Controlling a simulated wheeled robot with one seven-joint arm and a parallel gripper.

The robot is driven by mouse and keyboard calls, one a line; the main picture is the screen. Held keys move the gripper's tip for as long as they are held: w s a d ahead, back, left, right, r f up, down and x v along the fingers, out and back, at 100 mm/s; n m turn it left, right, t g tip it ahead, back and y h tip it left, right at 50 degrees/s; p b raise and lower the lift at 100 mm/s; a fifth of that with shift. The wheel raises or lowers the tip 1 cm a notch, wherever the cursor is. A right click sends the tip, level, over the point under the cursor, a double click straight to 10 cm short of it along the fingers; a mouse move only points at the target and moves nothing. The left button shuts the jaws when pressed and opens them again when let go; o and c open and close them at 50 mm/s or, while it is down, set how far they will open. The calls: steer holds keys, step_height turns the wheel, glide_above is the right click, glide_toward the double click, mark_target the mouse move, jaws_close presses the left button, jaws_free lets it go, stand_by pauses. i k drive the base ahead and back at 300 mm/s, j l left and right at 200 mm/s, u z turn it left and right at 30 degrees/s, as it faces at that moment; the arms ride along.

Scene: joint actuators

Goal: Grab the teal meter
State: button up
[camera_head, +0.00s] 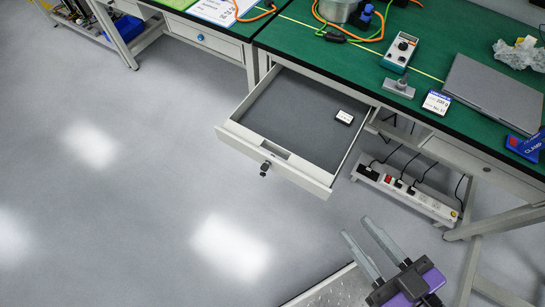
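The teal meter (400,52) lies on the green workbench top (315,44), near its front edge. It has a white face with a dark dial and a teal edge. My gripper (363,229) is at the lower right, in front of the bench and well apart from the meter. Its two long grey fingers are spread apart with nothing seen between them.
An open drawer (228,128) juts out below the bench, with a small white-labelled item (344,117) in it. A grey metal block (398,87), a labelled card (436,102) and a closed laptop (495,90) lie near the meter. A power strip (408,193) is below.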

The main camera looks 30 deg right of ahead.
mark_target(396, 60)
steer(key=i+j+z, duration=0.1)
steer(key=z, duration=0.3)
steer(key=i+j+z, duration=0.1)
steer(key=z, duration=0.3)
steer(key=j+z, duration=0.15)
steer(key=z, duration=0.2)
steer(key=i+j+z, duration=0.1)
steer(key=z, duration=0.3)
steer(key=j+z, duration=0.45)
steer(key=j, duration=1.4)
